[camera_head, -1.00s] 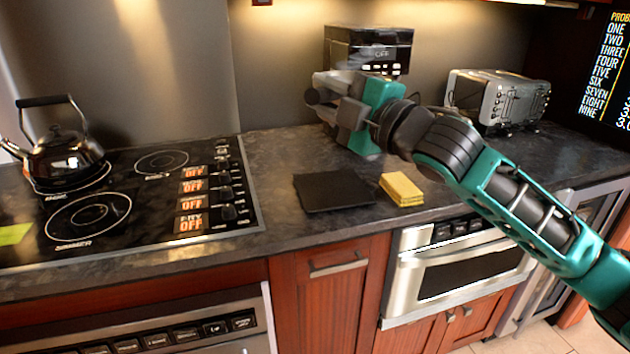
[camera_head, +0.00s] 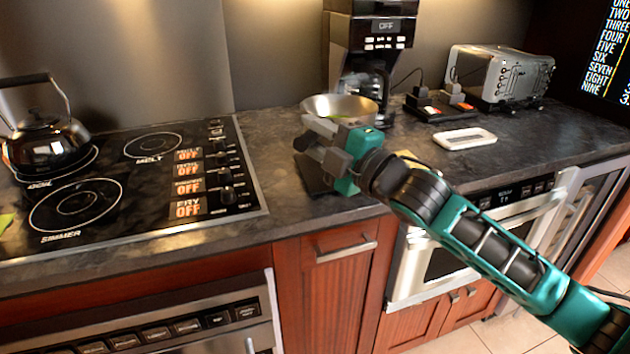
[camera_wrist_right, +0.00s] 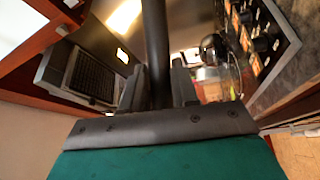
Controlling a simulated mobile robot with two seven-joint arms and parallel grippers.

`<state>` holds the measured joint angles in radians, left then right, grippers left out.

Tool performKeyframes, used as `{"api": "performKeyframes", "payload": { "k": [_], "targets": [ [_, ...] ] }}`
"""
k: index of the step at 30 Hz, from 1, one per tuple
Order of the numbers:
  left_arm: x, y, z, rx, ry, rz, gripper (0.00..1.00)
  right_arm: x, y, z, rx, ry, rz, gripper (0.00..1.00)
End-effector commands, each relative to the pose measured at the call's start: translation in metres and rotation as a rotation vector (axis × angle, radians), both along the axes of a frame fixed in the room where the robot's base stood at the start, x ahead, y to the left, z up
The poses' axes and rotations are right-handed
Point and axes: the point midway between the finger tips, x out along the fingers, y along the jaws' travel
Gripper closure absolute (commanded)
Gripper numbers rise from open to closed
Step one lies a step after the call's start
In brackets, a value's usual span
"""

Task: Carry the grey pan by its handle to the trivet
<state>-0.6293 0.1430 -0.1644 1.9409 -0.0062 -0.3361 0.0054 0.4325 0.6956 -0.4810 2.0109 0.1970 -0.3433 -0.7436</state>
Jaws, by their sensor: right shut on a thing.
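The grey pan (camera_head: 342,105) shows in the head view as a shiny metal bowl in front of the coffee maker. My right gripper (camera_head: 312,146) is in front of it and hides its lower part. In the right wrist view the gripper (camera_wrist_right: 157,88) is shut on a dark handle (camera_wrist_right: 157,40) that stands between its fingers. A dark flat square, which looks like the trivet (camera_head: 312,178), lies on the counter below the gripper and is mostly covered by it. I cannot tell the pan's height above the counter. My left gripper is out of view.
The coffee maker (camera_head: 370,60) stands behind the pan. A toaster oven (camera_head: 497,75) and a white flat item (camera_head: 465,138) are to the right. The cooktop (camera_head: 130,180) with a kettle (camera_head: 45,140) is at the left. The yellow sponge is mostly hidden by my arm.

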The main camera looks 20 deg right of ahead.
Motion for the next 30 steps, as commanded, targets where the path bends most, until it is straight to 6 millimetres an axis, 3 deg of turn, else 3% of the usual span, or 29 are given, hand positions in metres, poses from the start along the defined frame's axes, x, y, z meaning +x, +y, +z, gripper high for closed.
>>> {"api": "performKeyframes", "payload": {
  "k": [4, 13, 19, 27, 28, 30],
  "targets": [
    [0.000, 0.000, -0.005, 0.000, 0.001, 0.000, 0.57, 0.000, 0.000, -0.021, -0.001, -0.015, 0.000, 1.00],
    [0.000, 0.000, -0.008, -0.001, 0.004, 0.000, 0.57, 0.000, 0.000, -0.039, -0.004, -0.015, 0.000, 1.00],
    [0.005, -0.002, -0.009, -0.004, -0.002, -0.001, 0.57, 0.000, 0.000, -0.068, -0.002, -0.013, 0.000, 1.00],
    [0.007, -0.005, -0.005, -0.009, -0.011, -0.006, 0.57, 0.000, 0.000, -0.072, -0.001, -0.014, 0.001, 1.00],
    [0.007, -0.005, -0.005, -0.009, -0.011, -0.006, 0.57, 0.000, 0.000, -0.078, 0.000, 0.002, -0.001, 0.68],
    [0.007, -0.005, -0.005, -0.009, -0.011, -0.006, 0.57, 0.000, 0.000, -0.077, 0.000, 0.001, 0.000, 0.62]
  ]
}}
